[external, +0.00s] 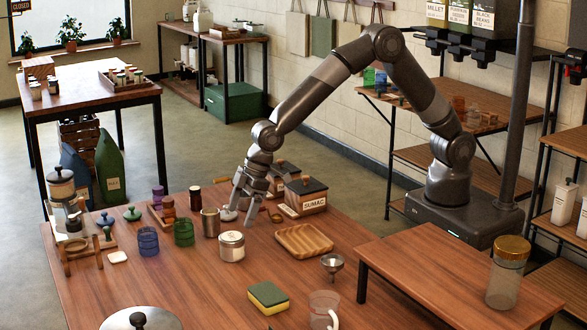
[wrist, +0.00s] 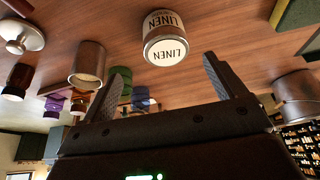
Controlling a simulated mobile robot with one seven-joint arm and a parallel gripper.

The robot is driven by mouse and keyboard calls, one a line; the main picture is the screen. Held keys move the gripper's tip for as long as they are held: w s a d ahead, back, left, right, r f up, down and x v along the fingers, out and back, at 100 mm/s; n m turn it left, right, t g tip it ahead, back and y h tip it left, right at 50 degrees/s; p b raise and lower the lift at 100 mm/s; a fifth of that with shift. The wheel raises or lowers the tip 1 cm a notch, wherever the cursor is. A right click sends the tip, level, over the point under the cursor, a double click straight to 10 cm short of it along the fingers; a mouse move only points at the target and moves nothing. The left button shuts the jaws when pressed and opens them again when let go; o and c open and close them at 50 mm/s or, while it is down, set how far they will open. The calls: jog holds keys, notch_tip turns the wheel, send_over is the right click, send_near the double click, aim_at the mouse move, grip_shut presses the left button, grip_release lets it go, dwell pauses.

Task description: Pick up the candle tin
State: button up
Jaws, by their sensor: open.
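The candle tin (external: 231,246) is a short cream-white cylinder with a pale metal top, upright on the wooden table. In the wrist view the tin (wrist: 165,38) shows its "LINEN" label, and it lies beyond the fingertips, roughly centred between them. My gripper (external: 243,212) is above the table, just behind the tin in the external view, with the fingers pointing down. In the wrist view my gripper (wrist: 166,75) has its two fingers spread wide with nothing between them. The tin and the fingers look apart.
A metal cup (external: 210,223) stands close left of the tin, with a green glass (external: 183,233) and blue glass (external: 148,242) farther left. A wooden tray (external: 304,241) lies to the right, a sumac box (external: 305,196) behind it. A sponge (external: 268,297) is in front.

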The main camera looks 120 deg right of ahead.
aim_at(234, 236)
jog(key=x, duration=0.4)
jog(key=shift+f, duration=0.25)
jog(key=shift+a+x, duration=0.2)
jog(key=shift+x, duration=1.15)
jog(key=shift+a+x, duration=0.25)
jog(key=shift+x, duration=1.15)
jog(key=shift+w, duration=0.15)
jog(key=shift+c, duration=0.3)
jog(key=shift+r, duration=0.1)
jog(key=c, duration=1.1)
jog(key=shift+r, duration=0.1)
